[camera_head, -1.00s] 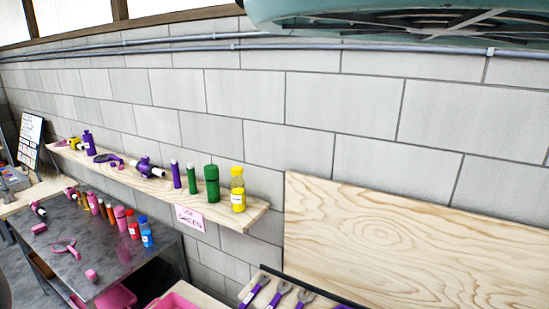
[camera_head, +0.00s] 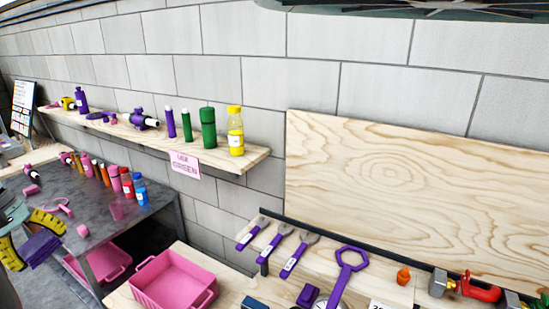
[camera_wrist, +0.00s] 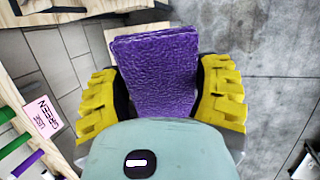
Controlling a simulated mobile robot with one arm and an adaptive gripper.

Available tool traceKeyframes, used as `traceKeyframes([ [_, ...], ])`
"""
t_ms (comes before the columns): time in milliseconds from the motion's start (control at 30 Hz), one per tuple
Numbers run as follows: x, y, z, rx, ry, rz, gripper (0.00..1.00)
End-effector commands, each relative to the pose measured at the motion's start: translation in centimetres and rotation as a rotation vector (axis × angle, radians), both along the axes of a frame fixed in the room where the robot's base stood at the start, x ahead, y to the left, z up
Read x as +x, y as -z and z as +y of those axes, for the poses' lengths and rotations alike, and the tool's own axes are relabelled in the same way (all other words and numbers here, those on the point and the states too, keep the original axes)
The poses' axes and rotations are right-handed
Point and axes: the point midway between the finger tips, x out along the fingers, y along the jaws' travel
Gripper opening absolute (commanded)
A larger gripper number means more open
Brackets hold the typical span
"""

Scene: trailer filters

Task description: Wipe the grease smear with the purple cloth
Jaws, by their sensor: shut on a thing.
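The purple cloth (camera_wrist: 155,75) is a thick folded pad between the two yellow fingers of my gripper (camera_wrist: 160,92) in the wrist view. My gripper is shut on it, with a finger on each side. In the head view my gripper (camera_head: 28,245) is at the lower left edge, partly cut off, with the cloth (camera_head: 42,246) hanging at its fingers. It is in front of the grey metal table (camera_head: 100,205) and apart from it. I cannot make out a grease smear in either view.
A wooden shelf (camera_head: 225,160) with several bottles and tools runs along the wall. A pink bin (camera_head: 172,283) stands on a wooden surface. Several purple wrenches (camera_head: 300,250) lie at lower right. Small items and bottles crowd the metal table's back.

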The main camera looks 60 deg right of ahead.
Motion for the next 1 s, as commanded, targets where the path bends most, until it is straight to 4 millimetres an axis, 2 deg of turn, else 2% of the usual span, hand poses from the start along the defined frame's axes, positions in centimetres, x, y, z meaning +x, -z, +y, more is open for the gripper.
traceKeyframes([
  [33, -0.4, 3.4, -1.0, -0.027, -0.008, 0.022, 0.33],
  [500, -3.8, 19.9, -5.7, -0.307, -0.214, 0.23, 0.33],
  [733, -5.7, 27.2, -7.7, -0.465, -0.322, 0.305, 0.33],
  [1000, -7.5, 33.5, -9.3, -0.605, -0.416, 0.35, 0.33],
])
